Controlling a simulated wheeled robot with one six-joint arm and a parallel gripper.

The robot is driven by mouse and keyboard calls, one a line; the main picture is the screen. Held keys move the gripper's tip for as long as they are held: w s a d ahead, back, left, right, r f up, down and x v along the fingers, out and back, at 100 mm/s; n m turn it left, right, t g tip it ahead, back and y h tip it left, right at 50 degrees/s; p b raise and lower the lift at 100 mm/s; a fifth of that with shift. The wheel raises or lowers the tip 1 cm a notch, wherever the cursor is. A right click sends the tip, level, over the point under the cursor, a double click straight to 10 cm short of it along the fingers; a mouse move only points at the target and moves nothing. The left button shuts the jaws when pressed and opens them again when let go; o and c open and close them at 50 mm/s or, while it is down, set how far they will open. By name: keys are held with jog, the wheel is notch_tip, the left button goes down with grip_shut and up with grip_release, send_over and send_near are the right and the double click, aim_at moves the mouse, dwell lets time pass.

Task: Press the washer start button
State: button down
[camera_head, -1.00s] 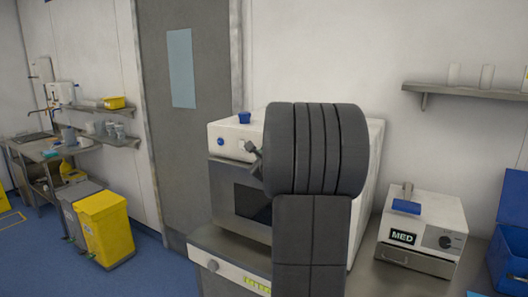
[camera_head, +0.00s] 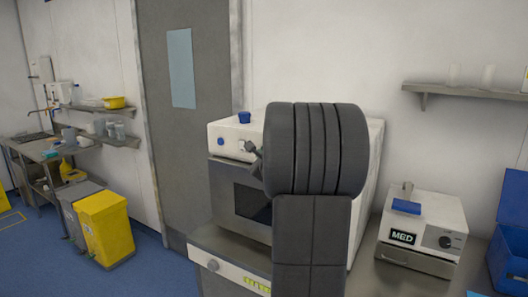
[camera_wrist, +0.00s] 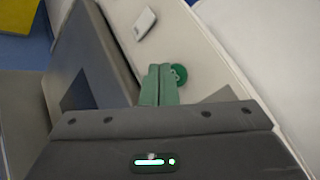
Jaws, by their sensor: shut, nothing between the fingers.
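The washer (camera_head: 232,178) is a white box with a dark grey front door, standing on the counter in the head view. Its top front strip has a round blue button (camera_head: 221,141) and a pale rectangular switch (camera_head: 243,146). My gripper (camera_head: 254,151) is at that strip, right of the switch, largely hidden by my own arm. In the wrist view my shut, empty fingers (camera_wrist: 160,70) look green and point at the white strip. A round green button (camera_wrist: 180,73) lies just right of the fingertips, partly overlapped by them. I cannot tell whether they touch it.
A white MED box (camera_head: 425,225) stands on the counter to the right, with a blue bin (camera_head: 512,260) beyond it. A small blue item (camera_head: 244,117) sits on top of the washer. A wall shelf (camera_head: 465,92) holds white cups. Yellow and grey bins stand left.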

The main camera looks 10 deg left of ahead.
jog(key=shift+w, duration=0.15)
dwell(0.4)
jog(key=shift+w+d, duration=0.15)
jog(key=shift+w, duration=0.15)
jog(key=shift+w+d, duration=0.15)
jog(key=shift+w, duration=0.15)
dwell(0.7)
jog(key=shift+s, duration=0.1)
jog(key=shift+s+a+b, duration=0.3)
jog(key=shift+s+b, duration=0.2)
jog(key=shift+s, duration=0.15)
jog(key=s, duration=0.1)
jog(key=s+a+b, duration=0.1)
jog(key=s, duration=0.1)
jog(key=s+b, duration=0.1)
jog(key=shift+s+a, duration=0.35)
